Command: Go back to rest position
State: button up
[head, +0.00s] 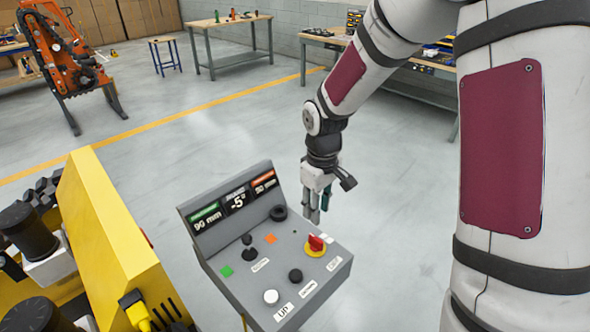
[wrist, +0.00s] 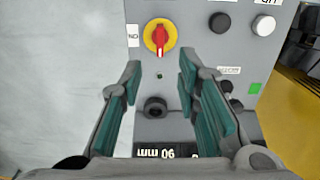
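My gripper (head: 315,208) hangs pointing down just beyond the far right edge of the grey control panel (head: 238,270) in the head view. In the wrist view its two teal-padded fingers (wrist: 168,90) are apart with nothing between them, above the panel. A red knob on a yellow ring (wrist: 160,37) lies beyond the fingertips, with a black knob (wrist: 155,107) between the fingers. In the head view the red switch (head: 316,243) and the black knob (head: 278,212) are on the panel. The display (head: 236,199) reads 90 mm, -5° and a third value in mm.
A yellow machine (head: 120,235) stands close at the left of the panel. The grey floor (head: 215,125) between is open, crossed by a yellow line.

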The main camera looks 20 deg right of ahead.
jog(key=s+d+r+m+t+h, duration=0.1)
jog(key=s+r, duration=0.3)
jog(key=r, duration=0.4)
jog(key=s+r+m+t, duration=0.2)
jog(key=s+r, duration=0.2)
jog(key=r, duration=0.4)
jog(key=s+r+m+t, duration=0.1)
jog(key=s+r, duration=0.2)
jog(key=s, duration=0.3)
jog(key=s+r+m+t+y, duration=0.1)
jog(key=s+r+m, duration=0.1)
jog(key=s+r, duration=0.2)
jog(key=s+a, duration=0.1)
jog(key=s, duration=0.2)
jog(key=shift+s+r+t, duration=0.2)
jog(key=shift+s+t, duration=0.1)
